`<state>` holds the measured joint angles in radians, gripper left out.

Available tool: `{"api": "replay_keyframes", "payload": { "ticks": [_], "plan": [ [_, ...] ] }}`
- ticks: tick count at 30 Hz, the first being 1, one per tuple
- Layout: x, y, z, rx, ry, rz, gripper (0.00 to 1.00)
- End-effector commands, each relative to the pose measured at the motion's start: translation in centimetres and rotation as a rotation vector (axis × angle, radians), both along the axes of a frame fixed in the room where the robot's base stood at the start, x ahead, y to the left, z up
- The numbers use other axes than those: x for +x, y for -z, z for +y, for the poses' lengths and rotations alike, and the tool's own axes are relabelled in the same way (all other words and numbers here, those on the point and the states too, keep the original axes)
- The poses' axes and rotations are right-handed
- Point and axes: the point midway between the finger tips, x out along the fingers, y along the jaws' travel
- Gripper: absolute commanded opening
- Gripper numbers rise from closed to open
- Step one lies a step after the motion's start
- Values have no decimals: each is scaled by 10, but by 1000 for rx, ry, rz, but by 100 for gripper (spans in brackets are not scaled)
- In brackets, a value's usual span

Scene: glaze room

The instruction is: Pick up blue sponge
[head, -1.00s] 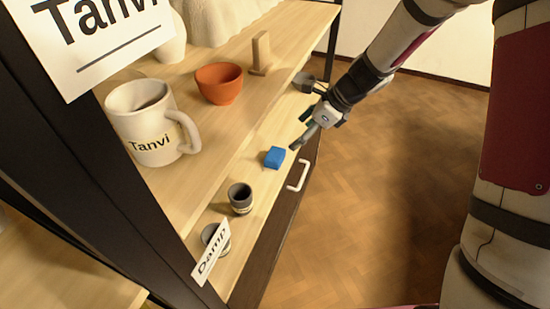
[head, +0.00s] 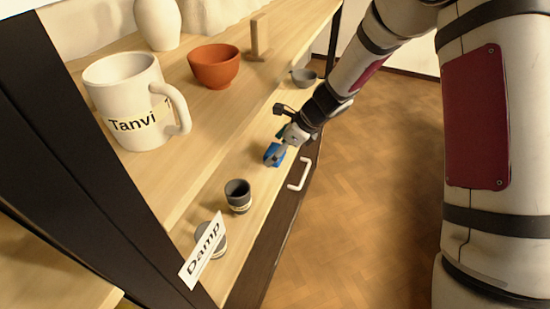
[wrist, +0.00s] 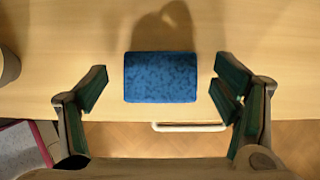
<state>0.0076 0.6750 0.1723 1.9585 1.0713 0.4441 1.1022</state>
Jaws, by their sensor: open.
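The blue sponge (head: 273,155) lies on the lower wooden shelf board, near its front edge. In the wrist view the sponge (wrist: 160,77) is a flat-looking blue block lying between my two spread fingers, with a gap on each side. My gripper (head: 281,151) is open and directly over the sponge in the head view, partly covering it. In the wrist view my gripper (wrist: 160,92) has green-padded fingers, and neither is seen touching the sponge.
A dark cup (head: 238,196) stands left of the sponge on the same board, and a grey bowl (head: 304,77) sits farther back. The upper board holds a white mug (head: 130,100) and an orange bowl (head: 215,67). A white handle (head: 299,174) is below the front edge.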

Motion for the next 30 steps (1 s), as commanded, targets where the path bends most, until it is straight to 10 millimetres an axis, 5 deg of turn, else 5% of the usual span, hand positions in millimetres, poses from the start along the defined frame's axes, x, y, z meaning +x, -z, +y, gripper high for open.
{"api": "replay_keyframes", "payload": {
  "ticks": [9, 15, 30],
  "plan": [
    [3, 10, 6, 0, 1, -1, 82],
    [3, 9, 6, 0, 1, -1, 39],
    [3, 3, 6, -1, 0, -1, 39]
  ]
}}
